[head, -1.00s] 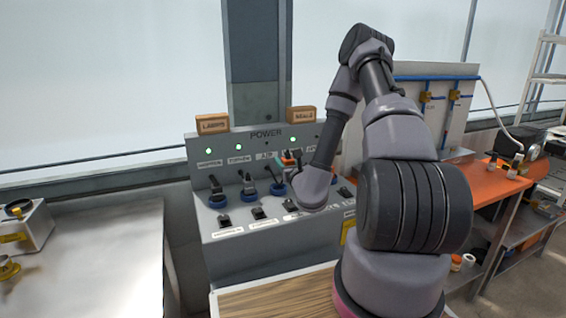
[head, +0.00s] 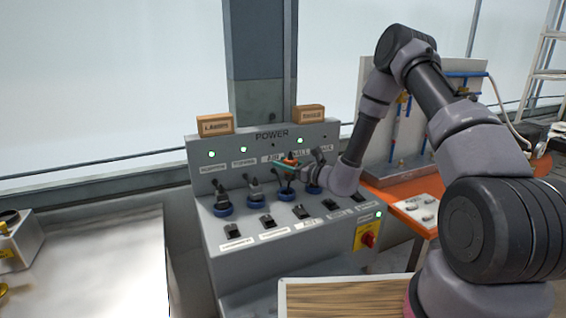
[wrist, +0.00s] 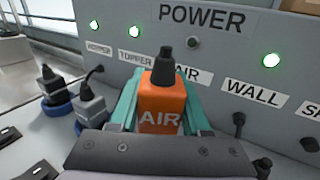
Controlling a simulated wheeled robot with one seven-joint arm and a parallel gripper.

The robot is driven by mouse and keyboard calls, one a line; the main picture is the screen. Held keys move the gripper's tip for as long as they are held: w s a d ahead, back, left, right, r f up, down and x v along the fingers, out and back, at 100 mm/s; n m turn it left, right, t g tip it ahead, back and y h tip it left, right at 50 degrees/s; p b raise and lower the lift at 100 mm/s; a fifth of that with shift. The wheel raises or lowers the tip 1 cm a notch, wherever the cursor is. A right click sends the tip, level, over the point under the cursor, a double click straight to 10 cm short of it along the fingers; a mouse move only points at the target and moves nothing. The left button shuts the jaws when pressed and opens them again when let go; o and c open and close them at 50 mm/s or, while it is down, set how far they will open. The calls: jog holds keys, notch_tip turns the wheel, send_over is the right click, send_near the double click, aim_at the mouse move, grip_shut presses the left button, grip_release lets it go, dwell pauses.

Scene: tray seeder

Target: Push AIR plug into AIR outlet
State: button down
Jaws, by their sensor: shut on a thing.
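The orange AIR plug (wrist: 162,108), marked "AIR" with a black stub on top, is upright between the teal fingers of my gripper (wrist: 165,112) in the wrist view. The gripper is shut on it. In the head view the plug (head: 290,161) shows as a small orange patch in my gripper (head: 288,167), in front of the power panel (head: 225,172). The AIR label (head: 272,158) is behind it, partly covered by the plug in the wrist view. The AIR outlet is hidden behind the plug and gripper in the wrist view; I cannot tell whether the plug touches it.
The hopper, topper and wall lamps are green; the lamp above AIR (wrist: 193,42) is dark. Black switches (head: 232,230) line the front, with a red knob (head: 368,239) at the right.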

aim_at(280, 189)
jog(key=shift+w+a+f+n+g+y, duration=0.15)
jog(key=shift+a+f+n+g+y, duration=0.2)
jog(key=shift+a, duration=0.3)
jog(key=shift+f, duration=0.1)
jog(key=shift+a+f, duration=0.1)
jog(key=shift+f, duration=2.4)
jog(key=shift+f, duration=0.7)
